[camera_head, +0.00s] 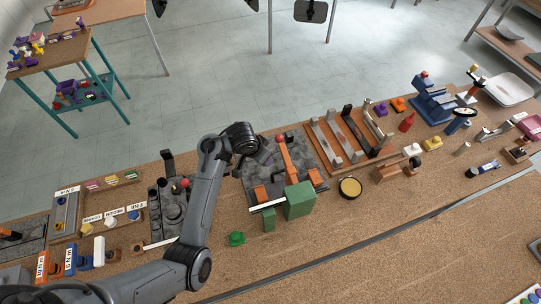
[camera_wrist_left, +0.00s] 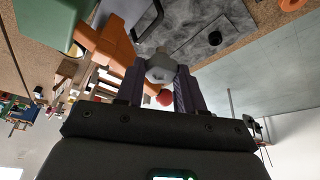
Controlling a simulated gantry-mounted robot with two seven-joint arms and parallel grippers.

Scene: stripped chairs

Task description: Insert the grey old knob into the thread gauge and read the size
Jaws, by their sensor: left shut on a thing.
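My left gripper (camera_head: 264,157) hangs over the dark grey plate of an orange fixture on the bench. In the left wrist view the gripper (camera_wrist_left: 158,85) is shut on the grey knob (camera_wrist_left: 160,67), a rounded, faceted piece at the fingertips. The head view does not show the knob clearly. I cannot tell for certain which item is the thread gauge; a grey-blue block with a lettered label (camera_head: 66,212) stands at the far left of the bench. My right gripper is not in view.
The orange fixture (camera_head: 287,160) has a red ball on top. A green block (camera_head: 299,201) stands before it. A dark plate with round recesses (camera_head: 171,208) lies left of my arm.

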